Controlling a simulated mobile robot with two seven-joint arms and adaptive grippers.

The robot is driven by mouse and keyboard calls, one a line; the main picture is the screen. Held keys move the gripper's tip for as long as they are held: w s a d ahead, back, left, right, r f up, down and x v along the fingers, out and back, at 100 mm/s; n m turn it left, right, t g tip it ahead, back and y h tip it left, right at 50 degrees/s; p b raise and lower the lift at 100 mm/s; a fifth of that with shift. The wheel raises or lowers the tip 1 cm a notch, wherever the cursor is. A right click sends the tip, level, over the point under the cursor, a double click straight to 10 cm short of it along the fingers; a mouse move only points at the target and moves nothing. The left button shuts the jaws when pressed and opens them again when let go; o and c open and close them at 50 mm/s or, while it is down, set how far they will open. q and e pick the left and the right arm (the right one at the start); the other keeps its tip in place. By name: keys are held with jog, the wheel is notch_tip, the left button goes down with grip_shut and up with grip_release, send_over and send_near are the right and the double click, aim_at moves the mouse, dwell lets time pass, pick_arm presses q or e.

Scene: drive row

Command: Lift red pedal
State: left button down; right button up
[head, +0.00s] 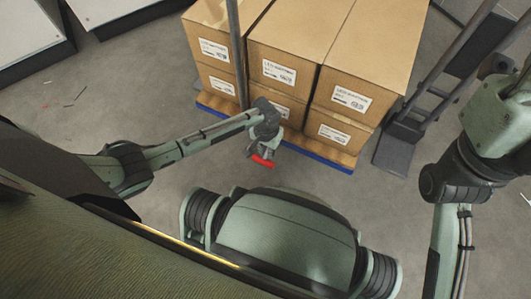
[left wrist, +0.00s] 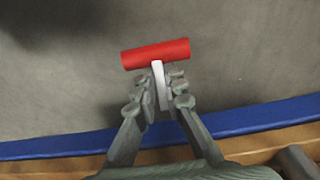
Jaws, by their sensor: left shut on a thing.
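The red pedal (head: 262,161) is a short red bar low in front of the stacked boxes. In the left wrist view the red pedal (left wrist: 155,54) lies crosswise on the end of a pale stem (left wrist: 161,85). My left gripper (head: 258,150) reaches down to it from the left. In the left wrist view the fingers of my left gripper (left wrist: 160,96) are closed on the pale stem just behind the red bar. The far end of the stem is hidden between the fingers. My right arm shows at the right edge of the head view, but its gripper is out of view.
Cardboard boxes (head: 286,72) stand stacked on a wooden pallet (head: 323,149) with a blue edge, close behind my left gripper. A grey pole (head: 238,50) rises in front of them. A dark hand truck (head: 394,151) stands to the right. Grey floor (head: 195,167) is open around the pedal.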

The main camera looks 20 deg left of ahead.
aim_at(265, 156)
pick_arm(q)
jog(key=shift+s+a+f, duration=0.1)
jog(key=shift+s+f, duration=0.3)
jog(key=shift+s, duration=0.45)
jog(key=shift+r+g+p, duration=0.2)
jog(key=shift+g+p, duration=0.15)
jog(key=shift+g, duration=0.05)
jog(key=shift+r+g, duration=0.15)
jog(key=shift+g, duration=0.35)
grip_release()
jog(key=shift+w+r, duration=0.1)
jog(key=shift+w, duration=0.2)
jog(key=shift+r, duration=0.1)
notch_tip(265, 156, up, 10)
